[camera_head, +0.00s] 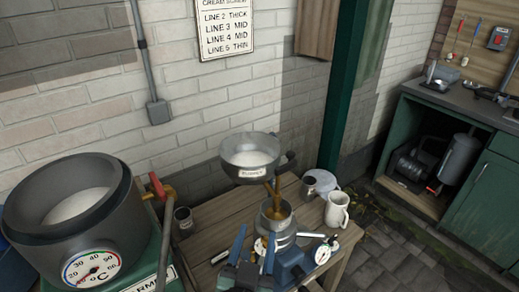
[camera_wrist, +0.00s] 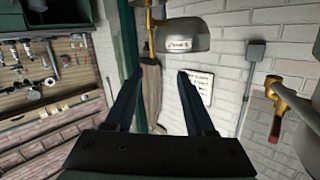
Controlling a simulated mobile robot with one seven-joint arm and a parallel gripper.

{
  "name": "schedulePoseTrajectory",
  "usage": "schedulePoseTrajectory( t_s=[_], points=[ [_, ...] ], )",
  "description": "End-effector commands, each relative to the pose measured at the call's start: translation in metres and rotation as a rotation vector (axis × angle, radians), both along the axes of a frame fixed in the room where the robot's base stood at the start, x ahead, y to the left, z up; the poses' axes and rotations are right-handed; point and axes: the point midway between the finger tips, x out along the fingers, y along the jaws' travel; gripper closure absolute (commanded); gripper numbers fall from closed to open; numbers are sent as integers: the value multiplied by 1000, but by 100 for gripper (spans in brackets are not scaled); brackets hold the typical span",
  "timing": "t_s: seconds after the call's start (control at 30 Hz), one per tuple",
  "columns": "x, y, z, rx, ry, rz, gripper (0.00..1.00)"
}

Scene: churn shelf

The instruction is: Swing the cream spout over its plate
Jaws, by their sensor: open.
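A separator with a metal bowl (camera_head: 250,158) stands on the wooden table (camera_head: 210,215). A brass part (camera_head: 272,203), seemingly the cream spout, sits below the bowl, above a round metal base (camera_head: 275,222). The bowl (camera_wrist: 182,34) and brass part (camera_wrist: 154,28) also show at the top of the wrist view. My gripper (camera_head: 255,236) has blue fingers spread apart in front of the base. In the wrist view my gripper (camera_wrist: 155,74) is open, with nothing between its fingers. I cannot tell which part is the spout's plate.
A large vat (camera_head: 75,215) with a red-handled brass tap (camera_head: 160,188) stands at left. A dark cup (camera_head: 183,220) is near it. A white jug (camera_head: 337,208) and metal cup (camera_head: 309,187) stand right of the separator. A green post (camera_head: 343,85) rises behind the table.

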Motion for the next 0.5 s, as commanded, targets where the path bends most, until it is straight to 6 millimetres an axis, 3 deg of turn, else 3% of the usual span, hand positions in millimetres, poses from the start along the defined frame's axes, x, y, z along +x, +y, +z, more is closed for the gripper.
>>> schedulePoseTrajectory(
  t_s=[0.03, 0.5],
  points=[
    [3, -1, 13, -1, -20, 2, 45],
    [20, -4, 105, -15, -168, 22, 45]
  ],
)
